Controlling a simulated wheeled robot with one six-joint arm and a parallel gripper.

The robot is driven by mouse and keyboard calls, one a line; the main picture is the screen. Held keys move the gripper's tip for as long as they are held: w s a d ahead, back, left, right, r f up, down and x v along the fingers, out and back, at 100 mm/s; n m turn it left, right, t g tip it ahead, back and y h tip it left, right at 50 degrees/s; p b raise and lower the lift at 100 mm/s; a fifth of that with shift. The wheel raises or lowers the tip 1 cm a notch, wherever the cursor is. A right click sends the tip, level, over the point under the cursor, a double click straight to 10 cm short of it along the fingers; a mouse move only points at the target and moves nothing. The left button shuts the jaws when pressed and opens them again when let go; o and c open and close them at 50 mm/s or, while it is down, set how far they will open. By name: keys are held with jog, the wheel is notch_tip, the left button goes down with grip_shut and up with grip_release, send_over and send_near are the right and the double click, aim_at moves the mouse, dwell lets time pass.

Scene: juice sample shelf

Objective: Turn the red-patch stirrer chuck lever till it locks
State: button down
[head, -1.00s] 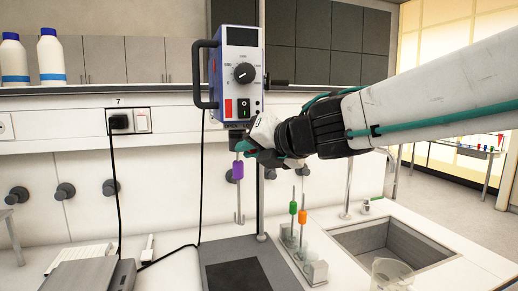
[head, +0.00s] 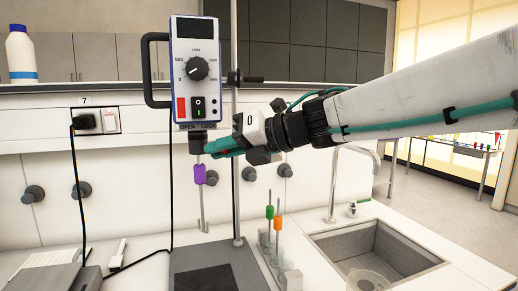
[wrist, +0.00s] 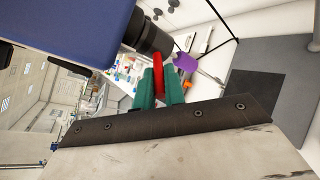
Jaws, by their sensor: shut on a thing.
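The overhead stirrer (head: 198,60) is a blue and grey box with a dial and a red patch (head: 181,107) at its lower left. Below it, under the OPEN and LOCK marks (head: 197,126), is the dark chuck (head: 196,145), also in the wrist view (wrist: 147,34). A thin shaft with a purple collar (head: 199,175) hangs from it. My gripper (head: 212,150) is at the right of the chuck. In the wrist view its teal fingers are shut on the red lever (wrist: 158,72); the fingers hide the lever in the head view.
The stirrer's stand rod (head: 236,190) rises close behind my gripper from a dark base plate (head: 190,285). Green and orange stirrers (head: 269,212) stand in a rack beside the sink (head: 385,245). A black cable hangs at the left.

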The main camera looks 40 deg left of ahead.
jog(key=shift+r, duration=0.1)
dwell(0.4)
jog(key=c, duration=1.5)
grip_release()
jog(key=shift+w, duration=0.1)
jog(key=v, duration=0.7)
jog(key=shift+w+d, duration=0.15)
jog(key=shift+d, duration=0.2)
